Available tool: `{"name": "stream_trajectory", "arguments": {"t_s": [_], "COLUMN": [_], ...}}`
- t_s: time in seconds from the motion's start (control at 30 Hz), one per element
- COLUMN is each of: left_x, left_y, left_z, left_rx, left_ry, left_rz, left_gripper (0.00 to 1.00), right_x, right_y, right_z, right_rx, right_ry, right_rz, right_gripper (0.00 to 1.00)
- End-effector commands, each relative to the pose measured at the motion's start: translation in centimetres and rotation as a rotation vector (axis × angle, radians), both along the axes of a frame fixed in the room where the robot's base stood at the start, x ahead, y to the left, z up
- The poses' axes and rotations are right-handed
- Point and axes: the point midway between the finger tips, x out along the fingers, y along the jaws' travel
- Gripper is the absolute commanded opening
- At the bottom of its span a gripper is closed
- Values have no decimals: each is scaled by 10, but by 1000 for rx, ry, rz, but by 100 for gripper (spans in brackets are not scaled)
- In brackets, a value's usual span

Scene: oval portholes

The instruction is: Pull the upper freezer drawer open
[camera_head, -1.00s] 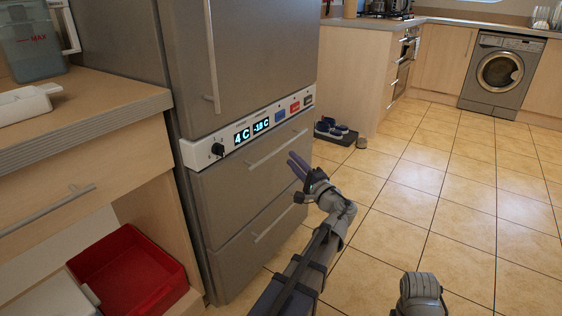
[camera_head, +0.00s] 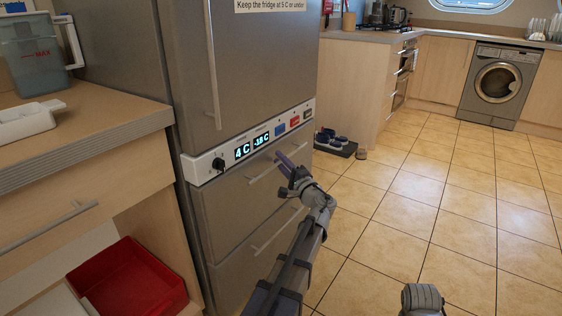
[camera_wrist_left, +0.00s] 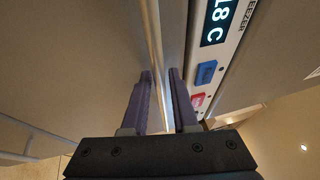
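The upper freezer drawer (camera_head: 231,200) is a grey front below the fridge-freezer's control panel. It looks flush with the cabinet. Its bar handle (camera_head: 262,172) runs along its top part. My left gripper (camera_head: 284,160) is at the right end of this handle. In the left wrist view, the two purple fingers (camera_wrist_left: 162,95) are apart, one on each side of the handle bar (camera_wrist_left: 156,40). Clear gaps show beside the bar, and I cannot tell whether either finger touches it. My right gripper is not in view; only a grey part of that arm shows at the bottom.
The lower freezer drawer's handle (camera_head: 277,232) is below. The control panel (camera_head: 250,143) is just above the upper drawer. A red bin (camera_head: 128,283) is in the cabinet at left. A shoe tray (camera_head: 335,146) lies beyond the fridge. The tiled floor (camera_head: 430,200) is open on the right.

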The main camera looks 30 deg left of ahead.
Motion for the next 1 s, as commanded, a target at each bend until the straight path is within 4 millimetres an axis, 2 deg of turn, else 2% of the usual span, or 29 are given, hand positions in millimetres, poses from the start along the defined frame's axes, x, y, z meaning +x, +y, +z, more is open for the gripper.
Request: {"name": "stream_trajectory", "arguments": {"t_s": [0.17, 0.4, 1.0], "left_x": [0, 0, 0], "left_y": [0, 0, -1], "left_z": [0, 0, 0], "left_rx": [0, 0, -1], "left_ry": [0, 0, 0], "left_rz": [0, 0, -1], "left_gripper": [27, 0, 0], "right_x": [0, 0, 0], "right_y": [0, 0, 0], "right_z": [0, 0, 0], "right_rx": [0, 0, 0], "right_ry": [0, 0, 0], "right_rz": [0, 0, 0], "right_gripper": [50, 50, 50]}}
